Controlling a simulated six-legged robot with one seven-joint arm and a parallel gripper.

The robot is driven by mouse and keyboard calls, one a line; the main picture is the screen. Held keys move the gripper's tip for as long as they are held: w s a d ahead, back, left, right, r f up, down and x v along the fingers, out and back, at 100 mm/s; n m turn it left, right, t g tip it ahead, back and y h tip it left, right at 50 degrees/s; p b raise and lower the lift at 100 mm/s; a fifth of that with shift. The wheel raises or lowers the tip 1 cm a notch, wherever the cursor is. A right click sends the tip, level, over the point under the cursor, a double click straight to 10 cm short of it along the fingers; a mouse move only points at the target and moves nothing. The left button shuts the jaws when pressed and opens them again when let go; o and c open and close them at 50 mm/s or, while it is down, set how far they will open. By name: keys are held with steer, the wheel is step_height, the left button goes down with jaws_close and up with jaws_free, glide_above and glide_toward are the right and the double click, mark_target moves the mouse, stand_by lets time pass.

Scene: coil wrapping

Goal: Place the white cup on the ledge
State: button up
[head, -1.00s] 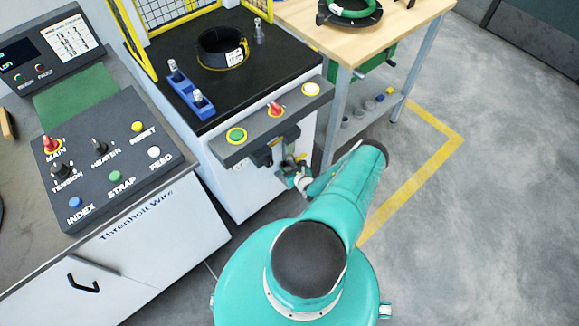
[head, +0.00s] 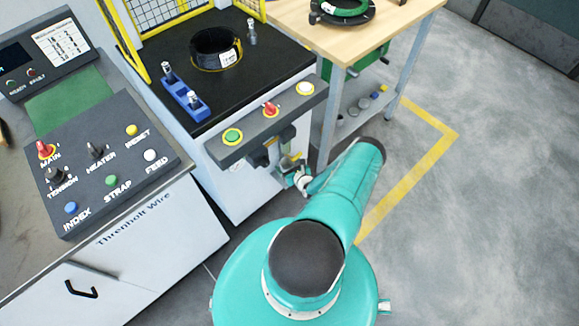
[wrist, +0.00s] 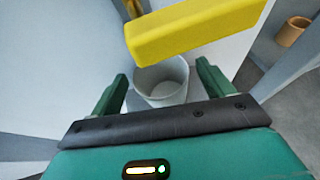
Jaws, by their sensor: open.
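In the wrist view a white cup (wrist: 162,84), its open mouth toward the camera, is between the two green fingers of my gripper (wrist: 160,74). The fingers are spread, with a gap visible on each side of the cup. In the head view my gripper (head: 292,170) is low at the machine's front, partly hidden below the grey button panel (head: 265,122). I cannot tell which surface is the ledge.
The black machine top (head: 240,85) holds a black coil (head: 216,50) and a blue fixture (head: 185,100). A control console (head: 110,165) stands left. A wooden table (head: 385,25) stands behind right. A brown cup (wrist: 292,32) shows in the wrist view. Floor at right is clear.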

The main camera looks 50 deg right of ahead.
steer(key=v, duration=1.4)
steer(key=shift+f, duration=0.1)
